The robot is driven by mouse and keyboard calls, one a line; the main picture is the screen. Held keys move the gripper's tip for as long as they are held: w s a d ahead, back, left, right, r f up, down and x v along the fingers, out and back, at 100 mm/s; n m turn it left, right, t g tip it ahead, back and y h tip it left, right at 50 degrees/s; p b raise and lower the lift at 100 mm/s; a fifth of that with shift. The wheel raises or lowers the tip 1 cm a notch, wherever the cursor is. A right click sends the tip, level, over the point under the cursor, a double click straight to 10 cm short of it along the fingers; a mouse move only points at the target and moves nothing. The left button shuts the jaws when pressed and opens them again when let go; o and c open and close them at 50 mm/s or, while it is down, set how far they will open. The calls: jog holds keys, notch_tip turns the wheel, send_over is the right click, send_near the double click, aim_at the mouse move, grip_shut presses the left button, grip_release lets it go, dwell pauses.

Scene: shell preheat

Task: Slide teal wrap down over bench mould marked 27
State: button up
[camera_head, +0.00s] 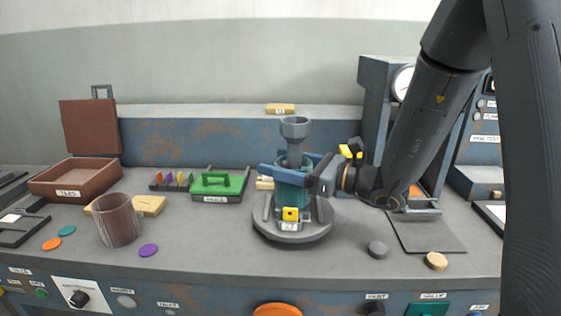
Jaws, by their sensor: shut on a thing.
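The bench mould marked 27 (295,130) stands upright on a round grey base (268,228), with a flared grey top above a narrower neck. Its label 27 (289,226) and a small yellow block (290,213) face me. The teal wrap (291,195) is around the mould's lower body, below the neck, and looks upright. My gripper (292,172) reaches in from the right and is shut on the teal wrap, with its blue fingers across the upper part.
A gauge cabinet (374,85) stands behind my arm.

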jog(key=shift+d, duration=0.15)
dwell(0.5)
jog(key=o, duration=1.1)
jog(key=shift+o, duration=0.2)
jog(key=v, duration=0.7)
jog(key=shift+s+d, duration=0.25)
jog(key=shift+d, duration=0.05)
